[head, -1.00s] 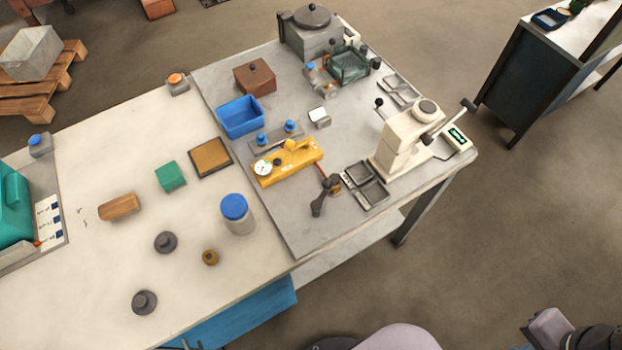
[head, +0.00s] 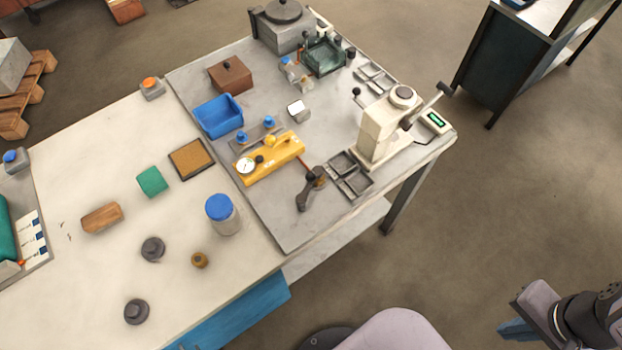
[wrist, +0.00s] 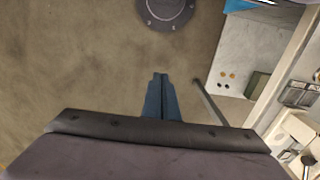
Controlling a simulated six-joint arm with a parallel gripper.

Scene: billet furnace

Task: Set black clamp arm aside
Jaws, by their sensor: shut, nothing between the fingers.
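The black clamp arm (head: 309,188) is a dark lever with a rounded knob-like end. It stands on the grey plate near its front edge in the head view, beside the yellow fixture and left of the small dark trays. A thin reddish rod and a small brown piece show beside it. My gripper (head: 508,328) is at the lower right of the head view, over the floor and well away from the table. In the wrist view my gripper (wrist: 160,80) has its blue fingers together, with nothing between them. The clamp arm cannot be made out in the wrist view.
The yellow fixture (head: 270,160) with a dial gauge, dark trays (head: 352,183) and a cream press (head: 385,130) surround the clamp arm. A blue-lidded jar (head: 222,216) stands to the left. The pale tabletop (head: 90,265) has free room between scattered parts.

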